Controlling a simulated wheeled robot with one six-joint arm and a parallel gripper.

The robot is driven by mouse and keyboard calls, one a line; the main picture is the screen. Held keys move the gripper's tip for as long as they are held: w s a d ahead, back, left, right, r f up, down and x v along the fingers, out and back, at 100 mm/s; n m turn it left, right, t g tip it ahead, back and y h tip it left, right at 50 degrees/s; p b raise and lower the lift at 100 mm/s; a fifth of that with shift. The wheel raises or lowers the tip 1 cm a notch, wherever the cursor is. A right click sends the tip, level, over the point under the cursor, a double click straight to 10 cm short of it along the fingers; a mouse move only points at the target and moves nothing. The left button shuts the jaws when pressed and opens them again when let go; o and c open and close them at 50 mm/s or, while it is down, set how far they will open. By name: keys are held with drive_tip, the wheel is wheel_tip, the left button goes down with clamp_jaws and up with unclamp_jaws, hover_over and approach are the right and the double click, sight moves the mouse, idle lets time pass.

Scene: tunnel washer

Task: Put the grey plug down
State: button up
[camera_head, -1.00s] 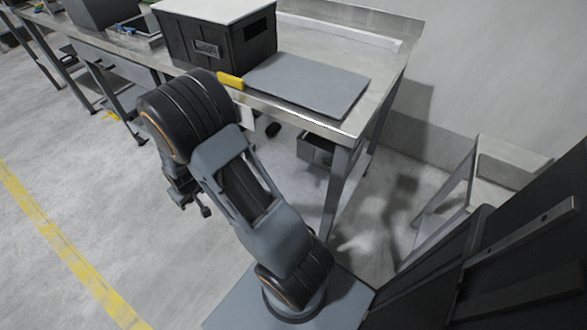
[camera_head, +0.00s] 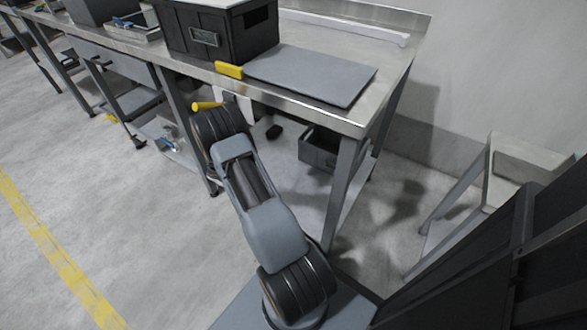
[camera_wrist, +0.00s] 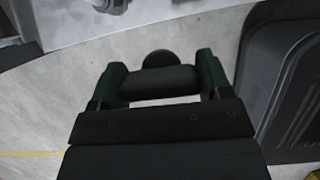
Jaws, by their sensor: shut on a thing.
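My gripper (camera_wrist: 159,83) shows in the wrist view with its two dark green fingers shut on a dark, rounded piece, the grey plug (camera_wrist: 158,82). A round dark knob stands out beyond its far side. The plug is held above pale floor, and nothing is seen touching it from below. In the head view my arm hides the gripper and the plug.
A steel workbench (camera_head: 320,112) carries a black box (camera_head: 222,35), a grey board (camera_head: 312,74) and a yellow block (camera_head: 229,70). A grey bin (camera_head: 319,150) sits beneath. A yellow handle (camera_head: 208,105) shows beside my arm. Open floor lies left.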

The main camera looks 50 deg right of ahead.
drive_tip(key=shift+n, duration=0.3)
drive_tip(key=shift+s+d+f+b, duration=2.15)
drive_tip(key=shift+s+d+f, duration=0.15)
drive_tip(key=shift+d+f, duration=0.2)
drive_tip(key=shift+s+d+f+b, duration=2.15)
drive_tip(key=shift+s+d+f, duration=0.15)
drive_tip(key=shift+d+f, duration=0.2)
wheel_tip(320, 180, down, 3)
drive_tip(key=b, duration=0.2)
drive_tip(key=shift+s+d+f+b, duration=0.1)
drive_tip(key=shift+f+b, duration=0.05)
drive_tip(key=shift+b, duration=0.25)
drive_tip(key=o, duration=1.6)
